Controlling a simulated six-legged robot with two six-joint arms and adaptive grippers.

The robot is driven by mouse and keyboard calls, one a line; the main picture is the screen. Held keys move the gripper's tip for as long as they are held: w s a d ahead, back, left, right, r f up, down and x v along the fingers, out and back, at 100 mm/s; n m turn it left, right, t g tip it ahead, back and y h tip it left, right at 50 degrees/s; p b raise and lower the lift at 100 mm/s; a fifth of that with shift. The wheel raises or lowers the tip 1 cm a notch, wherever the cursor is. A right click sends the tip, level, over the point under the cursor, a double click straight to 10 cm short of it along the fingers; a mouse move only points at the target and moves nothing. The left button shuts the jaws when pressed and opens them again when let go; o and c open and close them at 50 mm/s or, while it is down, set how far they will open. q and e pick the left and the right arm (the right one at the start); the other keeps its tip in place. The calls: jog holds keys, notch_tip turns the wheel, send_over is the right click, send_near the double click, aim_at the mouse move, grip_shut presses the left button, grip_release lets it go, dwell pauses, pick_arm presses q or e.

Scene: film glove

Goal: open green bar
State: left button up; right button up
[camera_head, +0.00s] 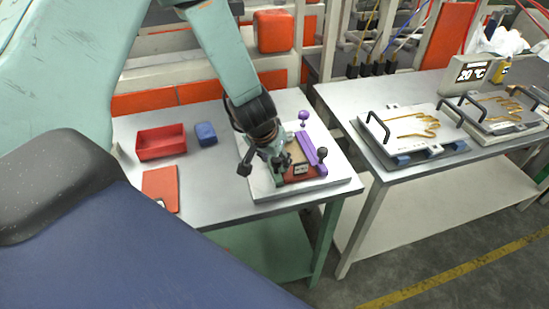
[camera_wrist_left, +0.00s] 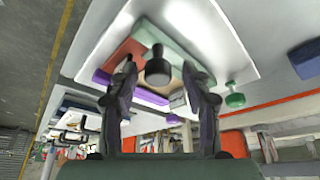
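The green bar (camera_wrist_left: 172,42) lies along one side of a fixture on a white plate (camera_head: 331,184). In the head view my arm and gripper largely cover it. A black round knob (camera_wrist_left: 157,72) shows between the fingers in the wrist view; whether they touch it I cannot tell. A green knob (camera_wrist_left: 235,100) stands near one end of the bar. The purple bar (camera_head: 308,148) lies on the fixture's other side, with a purple knob (camera_head: 304,116) beyond it. My left gripper (camera_head: 264,160) is over the fixture with fingers apart, also in the wrist view (camera_wrist_left: 160,70). My right gripper is not in view.
A red tray (camera_head: 161,142), a blue block (camera_head: 205,134) and a flat red piece (camera_head: 160,188) lie left on the same table. A second table to the right holds plates with golden hand shapes (camera_head: 411,122) and a temperature display (camera_head: 472,73). A gap separates the tables.

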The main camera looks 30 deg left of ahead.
pick_arm(q)
jog(key=shift+s+d+r, duration=0.1)
jog(key=shift+d, duration=0.1)
jog(key=c, duration=0.5)
grip_shut()
jog(key=shift+s+a+r+p, duration=0.1)
jog(key=shift+s+a+p, duration=0.9)
jog(key=shift+s, duration=0.15)
jog(key=shift+s+a, duration=0.35)
jog(key=shift+a, duration=0.05)
